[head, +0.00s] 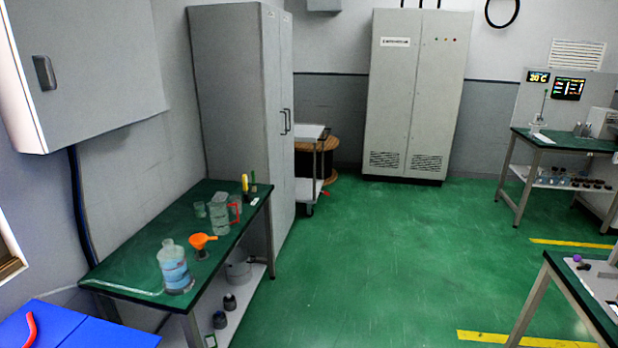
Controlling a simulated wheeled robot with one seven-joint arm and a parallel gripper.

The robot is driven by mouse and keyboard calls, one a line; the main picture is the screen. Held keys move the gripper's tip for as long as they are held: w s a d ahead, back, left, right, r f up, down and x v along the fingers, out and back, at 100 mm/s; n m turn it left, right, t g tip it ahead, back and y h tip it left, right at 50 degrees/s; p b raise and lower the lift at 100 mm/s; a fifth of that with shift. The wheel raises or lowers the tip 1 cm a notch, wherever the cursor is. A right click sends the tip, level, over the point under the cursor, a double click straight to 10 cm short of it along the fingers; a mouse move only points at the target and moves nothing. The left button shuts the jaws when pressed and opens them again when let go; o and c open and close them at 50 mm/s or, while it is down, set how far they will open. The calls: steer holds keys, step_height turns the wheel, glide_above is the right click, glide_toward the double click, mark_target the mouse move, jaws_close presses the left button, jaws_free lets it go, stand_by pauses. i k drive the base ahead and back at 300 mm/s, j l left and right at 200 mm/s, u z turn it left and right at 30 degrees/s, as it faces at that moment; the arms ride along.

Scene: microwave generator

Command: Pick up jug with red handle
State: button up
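A clear jug (220,216) stands upright on the green-topped table (135,270) at the left. A red handle (235,207) shows at its right side, toward the table's right edge. The jug looks empty, but it is small in view and I cannot be sure. My gripper is not in view, and nothing is seen touching the jug.
An orange funnel (201,241), a clear bottle with blue liquid (174,268) and a small glass (200,209) stand near the jug. A tall grey cabinet (240,100) rises behind the table. Green floor (360,260) to the right is clear. A blue surface (60,330) fills the lower left.

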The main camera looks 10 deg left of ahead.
mark_target(220, 222)
steer(key=i+u, duration=0.2)
steer(key=i, duration=0.4)
steer(key=i+u, duration=0.25)
steer(key=i, duration=0.35)
steer(key=i+l+u, duration=0.2)
steer(key=i, duration=0.35)
steer(key=i+j+u, duration=0.1)
steer(key=i+u, duration=0.15)
steer(key=u, duration=0.15)
steer(key=i+u, duration=0.25)
steer(key=u, duration=0.2)
steer(key=i+l+u, duration=0.1)
steer(key=i+u, duration=0.15)
steer(key=u, duration=0.15)
steer(key=i+l+u, duration=0.15)
steer(key=u, duration=0.25)
steer(key=i+u, duration=0.3)
steer(key=i+l+u, duration=0.15)
steer(key=u, duration=0.15)
steer(key=i, duration=0.1)
